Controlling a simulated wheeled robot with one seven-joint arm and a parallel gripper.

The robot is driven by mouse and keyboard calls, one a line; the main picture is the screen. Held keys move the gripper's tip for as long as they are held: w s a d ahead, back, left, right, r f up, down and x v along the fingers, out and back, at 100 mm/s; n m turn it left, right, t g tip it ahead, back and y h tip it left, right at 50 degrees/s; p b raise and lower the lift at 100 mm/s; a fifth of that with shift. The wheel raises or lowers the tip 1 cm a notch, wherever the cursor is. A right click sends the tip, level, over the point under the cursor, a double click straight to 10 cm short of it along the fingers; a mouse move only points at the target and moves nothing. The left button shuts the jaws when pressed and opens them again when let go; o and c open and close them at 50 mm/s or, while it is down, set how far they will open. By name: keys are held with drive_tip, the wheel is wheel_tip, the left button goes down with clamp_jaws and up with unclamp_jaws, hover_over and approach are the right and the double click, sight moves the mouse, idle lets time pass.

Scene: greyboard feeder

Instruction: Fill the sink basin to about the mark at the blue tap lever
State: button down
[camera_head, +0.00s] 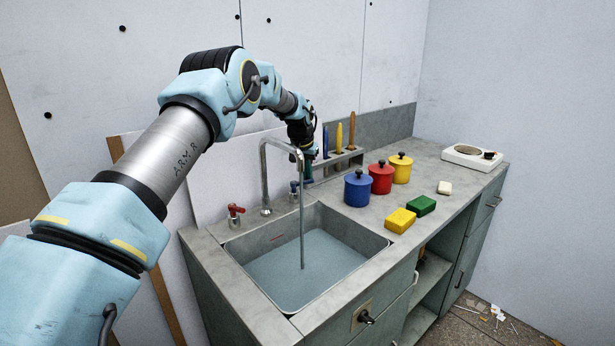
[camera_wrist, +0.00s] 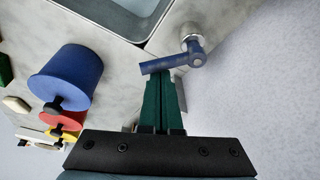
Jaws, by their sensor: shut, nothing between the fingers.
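The sink basin (camera_head: 345,226) is sunk into the grey counter. Grey-blue water (camera_head: 335,260) stands in it, and a thin stream falls from the curved metal spout (camera_head: 264,170). A short red mark (camera_head: 277,238) shows on the basin's back-left wall, with the water surface a little below it. The blue tap lever (camera_head: 294,187) is behind the spout; it also shows in the wrist view (camera_wrist: 172,63). My gripper (camera_wrist: 165,77) is shut and empty, its dark green fingertips at the lever; I cannot tell whether they touch. In the head view the fingers are partly hidden.
A red tap lever (camera_head: 235,211) is left of the spout. Blue (camera_head: 357,190), red (camera_head: 381,178) and yellow (camera_head: 400,168) lidded pots stand on the right, with yellow (camera_head: 400,220) and green (camera_head: 421,205) sponges before them. A rack (camera_head: 340,158) holds upright tools behind.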

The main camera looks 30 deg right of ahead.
drive_tip(key=shift+s+a+m+g+h+b, duration=0.2)
drive_tip(key=shift+s+m+b, duration=0.1)
drive_tip(key=shift+m, duration=0.5)
drive_tip(key=shift+s+a+m+g+h+b, duration=0.1)
drive_tip(key=shift+s+a+m+g+b, duration=0.15)
drive_tip(key=shift+m, duration=0.55)
drive_tip(key=shift+s, duration=0.1)
drive_tip(key=shift+a, duration=0.15)
